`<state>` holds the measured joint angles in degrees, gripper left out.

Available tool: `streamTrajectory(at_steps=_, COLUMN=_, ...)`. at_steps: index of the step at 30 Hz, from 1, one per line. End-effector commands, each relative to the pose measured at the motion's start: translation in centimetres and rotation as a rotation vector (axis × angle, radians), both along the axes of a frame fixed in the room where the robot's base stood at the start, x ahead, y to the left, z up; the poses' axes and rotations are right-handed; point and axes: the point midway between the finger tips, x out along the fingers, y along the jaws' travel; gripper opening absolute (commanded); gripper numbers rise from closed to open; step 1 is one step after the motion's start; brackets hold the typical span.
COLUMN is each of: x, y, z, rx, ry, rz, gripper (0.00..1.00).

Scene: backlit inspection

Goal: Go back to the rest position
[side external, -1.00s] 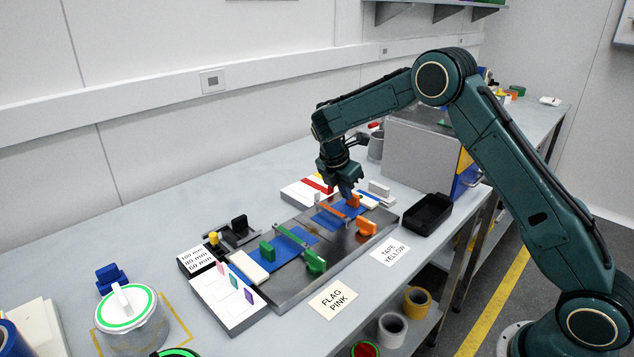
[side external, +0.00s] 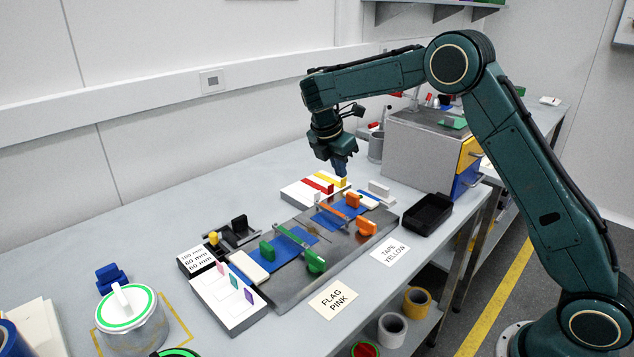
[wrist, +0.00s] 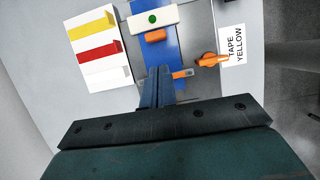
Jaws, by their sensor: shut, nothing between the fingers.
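My gripper (side external: 340,172) is shut and empty. In the side external view it hangs in the air above the back right end of the dark metal plate (side external: 290,287), near the tape block. In the wrist view its closed blue fingers (wrist: 157,82) point down over the blue strip (wrist: 163,50). Orange clamps (side external: 366,228) and green clamps (side external: 315,261) stand on the plate. Nothing is held. The rest position itself is not marked in these views.
A white block with red and yellow strips (side external: 306,192) lies behind the plate. A black tray (side external: 427,214) and a grey cabinet (side external: 418,150) stand to the right. A grey cup (side external: 376,146) stands beside the cabinet. The table at the back left is clear.

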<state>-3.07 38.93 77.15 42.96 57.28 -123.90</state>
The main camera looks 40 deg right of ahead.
Motion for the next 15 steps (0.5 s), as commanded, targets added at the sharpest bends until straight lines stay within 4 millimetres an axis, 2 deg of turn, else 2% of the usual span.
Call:
streamTrajectory(at_steps=8, x=-2.2, y=0.4, z=3.6, rx=0.030, ry=-0.098, rz=-0.115, gripper=0.00)
streamTrajectory(at_steps=15, x=-5.9, y=1.0, z=7.8, rx=0.086, ry=-0.230, rz=-0.289, gripper=0.00)
